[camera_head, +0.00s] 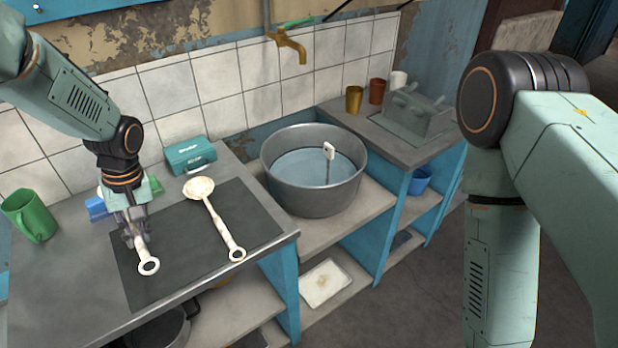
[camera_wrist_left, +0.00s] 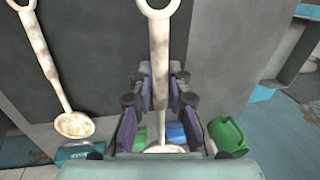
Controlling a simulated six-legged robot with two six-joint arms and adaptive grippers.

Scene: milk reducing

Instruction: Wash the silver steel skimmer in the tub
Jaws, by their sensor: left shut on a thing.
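A pale, stained metal utensil with a ring-ended handle (camera_head: 147,262) is in my left gripper (camera_head: 134,236), which is shut on its handle over the dark mat. In the left wrist view the handle (camera_wrist_left: 159,55) runs between the fingers (camera_wrist_left: 160,95); its head is mostly hidden, so I cannot tell if it is the skimmer. A second, similar utensil (camera_head: 213,215) with a round speckled head lies on the mat to the right, also seen in the left wrist view (camera_wrist_left: 73,123). The grey metal tub (camera_head: 312,195) holds water. My right gripper is out of view.
The dark mat (camera_head: 180,278) covers the counter's front. A green mug (camera_head: 28,215), teal box (camera_head: 190,155) and blue item (camera_head: 97,208) stand behind or left of it. A white-headed upright object (camera_head: 328,150) stands in the tub, with a brass tap (camera_head: 289,45) above and behind.

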